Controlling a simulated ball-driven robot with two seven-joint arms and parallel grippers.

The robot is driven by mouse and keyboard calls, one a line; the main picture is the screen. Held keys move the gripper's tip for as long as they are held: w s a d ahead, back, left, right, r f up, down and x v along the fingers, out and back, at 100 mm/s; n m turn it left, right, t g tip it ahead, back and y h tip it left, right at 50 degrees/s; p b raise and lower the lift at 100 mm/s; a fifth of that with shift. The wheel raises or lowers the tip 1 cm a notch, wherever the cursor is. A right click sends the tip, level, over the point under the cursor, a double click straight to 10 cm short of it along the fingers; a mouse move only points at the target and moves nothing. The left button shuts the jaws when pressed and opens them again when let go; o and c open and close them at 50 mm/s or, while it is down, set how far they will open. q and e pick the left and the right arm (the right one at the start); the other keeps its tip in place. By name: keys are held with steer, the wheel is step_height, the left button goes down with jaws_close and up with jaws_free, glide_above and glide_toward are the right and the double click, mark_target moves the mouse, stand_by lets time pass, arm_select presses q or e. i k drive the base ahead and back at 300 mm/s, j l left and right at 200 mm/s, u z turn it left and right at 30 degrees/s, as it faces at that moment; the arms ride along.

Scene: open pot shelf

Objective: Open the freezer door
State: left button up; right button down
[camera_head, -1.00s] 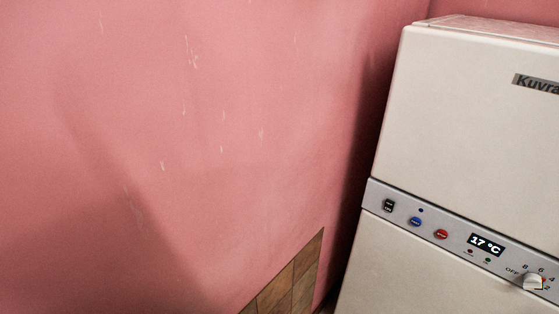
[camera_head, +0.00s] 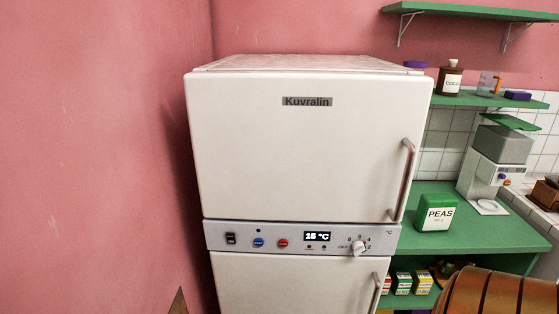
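The fridge-freezer stands in the middle of the view, white, with the name "Kuvralin" on its upper door. The upper door (camera_head: 290,155) is shut, with a vertical metal handle (camera_head: 403,180) along its right edge. A grey control panel (camera_head: 215,238) with buttons, a dial and a display reading 15 °C runs below it. The lower door (camera_head: 285,285) is also shut, with its own handle (camera_head: 376,293) at the right. Which door is the freezer's is not marked. Neither of my grippers is in view.
Green shelves (camera_head: 455,98) and a green counter (camera_head: 440,240) stand to the right of the appliance, with a PEAS box (camera_head: 436,213) and a grey-white machine (camera_head: 492,165). A brown slatted rounded object (camera_head: 490,295) is at the lower right. A pink wall (camera_head: 90,150) is close on the left.

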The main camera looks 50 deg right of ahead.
mark_target(285, 146)
steer(key=z, duration=1.6)
